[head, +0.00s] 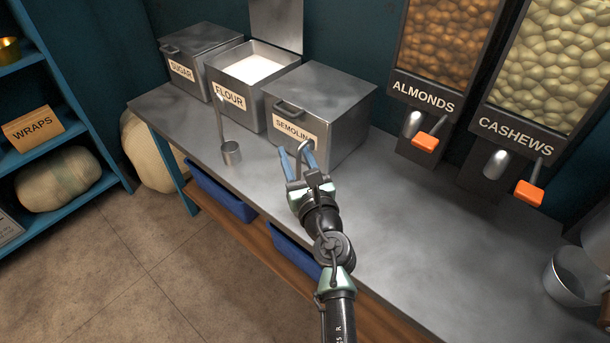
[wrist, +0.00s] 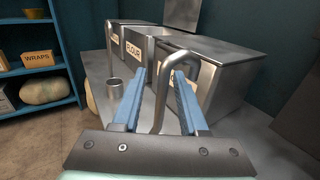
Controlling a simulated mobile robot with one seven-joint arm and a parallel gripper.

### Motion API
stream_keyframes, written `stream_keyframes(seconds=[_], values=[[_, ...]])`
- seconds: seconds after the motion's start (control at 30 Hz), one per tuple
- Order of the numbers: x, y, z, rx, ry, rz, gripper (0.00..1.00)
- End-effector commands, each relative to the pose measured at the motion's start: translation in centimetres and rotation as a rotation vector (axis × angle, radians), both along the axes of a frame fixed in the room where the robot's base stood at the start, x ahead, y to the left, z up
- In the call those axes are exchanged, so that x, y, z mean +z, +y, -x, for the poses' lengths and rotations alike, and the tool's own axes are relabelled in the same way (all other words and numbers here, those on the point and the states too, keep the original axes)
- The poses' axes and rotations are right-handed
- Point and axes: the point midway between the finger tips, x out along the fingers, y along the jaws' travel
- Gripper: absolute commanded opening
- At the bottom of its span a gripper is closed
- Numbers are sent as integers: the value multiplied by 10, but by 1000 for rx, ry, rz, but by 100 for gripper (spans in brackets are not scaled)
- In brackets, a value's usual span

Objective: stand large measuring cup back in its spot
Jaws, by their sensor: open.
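My gripper (head: 299,164) is open above the counter in front of the semolina bin. In the wrist view a hooked metal handle (wrist: 161,92) rises between the two blue fingers, and its bent top (wrist: 176,47) reaches past the fingertips. I cannot tell whether the fingers touch it. The lower end of this handle and any cup on it are hidden by my gripper. A small metal measuring cup (head: 232,154) with a long upright handle stands on the counter in front of the flour bin, left of my gripper. It also shows in the wrist view (wrist: 115,90).
The sugar bin (head: 192,65), flour bin (head: 231,100) with its lid raised, and semolina bin (head: 345,110) line the back of the counter (head: 415,225). Almond (head: 430,125) and cashew (head: 510,165) dispensers hang at the right. A metal pot (head: 572,278) stands far right. The middle counter is clear.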

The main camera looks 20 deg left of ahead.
Motion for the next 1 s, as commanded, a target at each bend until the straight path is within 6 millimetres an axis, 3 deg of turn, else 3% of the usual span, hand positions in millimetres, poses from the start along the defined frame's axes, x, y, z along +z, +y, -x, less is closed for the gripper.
stream_keyframes(seconds=[0.6, 1.0], values=[[2, -55, 73, -2, -1, -7, 43], [2, -67, 88, -1, -2, -5, 43]])
